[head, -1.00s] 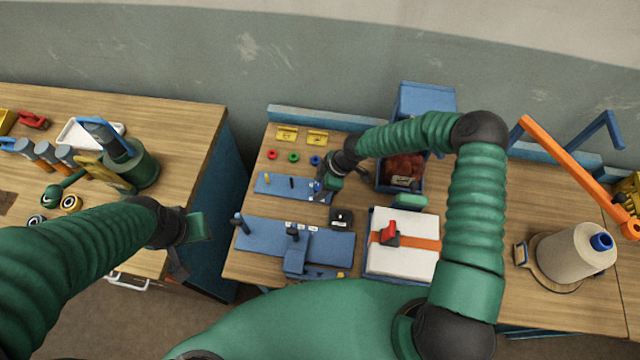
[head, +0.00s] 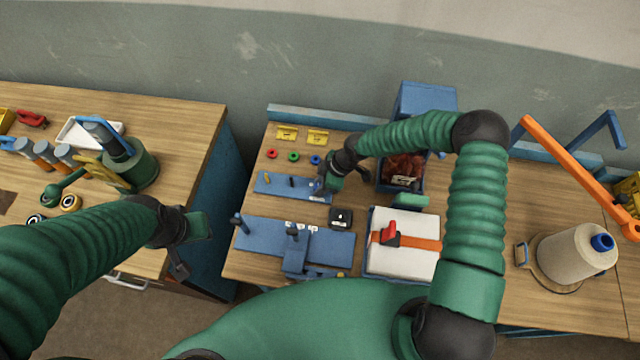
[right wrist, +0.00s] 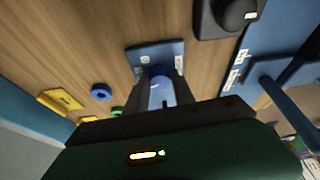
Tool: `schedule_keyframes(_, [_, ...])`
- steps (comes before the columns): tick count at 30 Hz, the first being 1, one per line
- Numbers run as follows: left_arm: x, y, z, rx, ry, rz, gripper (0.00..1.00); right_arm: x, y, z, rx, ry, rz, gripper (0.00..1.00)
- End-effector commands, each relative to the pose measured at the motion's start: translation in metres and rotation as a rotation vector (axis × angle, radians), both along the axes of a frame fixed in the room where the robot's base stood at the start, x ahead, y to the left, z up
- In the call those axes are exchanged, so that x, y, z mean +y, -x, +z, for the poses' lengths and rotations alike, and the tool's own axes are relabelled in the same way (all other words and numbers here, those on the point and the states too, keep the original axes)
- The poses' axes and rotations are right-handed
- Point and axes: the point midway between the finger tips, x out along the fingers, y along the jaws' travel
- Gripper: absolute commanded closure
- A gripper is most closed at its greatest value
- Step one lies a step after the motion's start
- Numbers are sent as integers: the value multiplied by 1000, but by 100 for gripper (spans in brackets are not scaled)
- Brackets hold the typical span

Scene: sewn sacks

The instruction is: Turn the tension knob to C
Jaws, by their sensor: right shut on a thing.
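A small black box with a round dark knob (head: 340,216) sits on the middle bench, and a white mark shows on it. The same dark knob shows at the top of the right wrist view (right wrist: 236,12), apart from my gripper. My right gripper (head: 326,187) is at the right end of a small blue plate (head: 270,184). In the right wrist view its fingers (right wrist: 160,88) are shut on a blue peg (right wrist: 159,73) at that plate, which carries white labels. My left gripper (head: 182,258) hangs off the left bench; its jaw state is unclear.
A larger blue board (head: 262,235) with levers and small white labels lies in front. Coloured rings (head: 293,157) and yellow pieces (head: 317,137) lie behind the small plate. A white block with an orange strap (head: 420,255) and a thread cone (head: 575,255) stand right.

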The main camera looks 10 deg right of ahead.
Motion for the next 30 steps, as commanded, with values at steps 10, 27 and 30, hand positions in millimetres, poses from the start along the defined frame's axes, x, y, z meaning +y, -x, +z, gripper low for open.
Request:
schedule_keyframes(10, [0, 0, -1, 0, 0, 0, 69, -1, -2, 2, -6, 2, -31, 100])
schedule_keyframes(27, [0, 0, -28, 0, 0, 0, 69, 1, -2, 0, -13, 2, -379, 100])
schedule_keyframes(30, [0, 0, -36, 0, 0, 0, 69, 1, -2, 0, -13, 0, -456, 100])
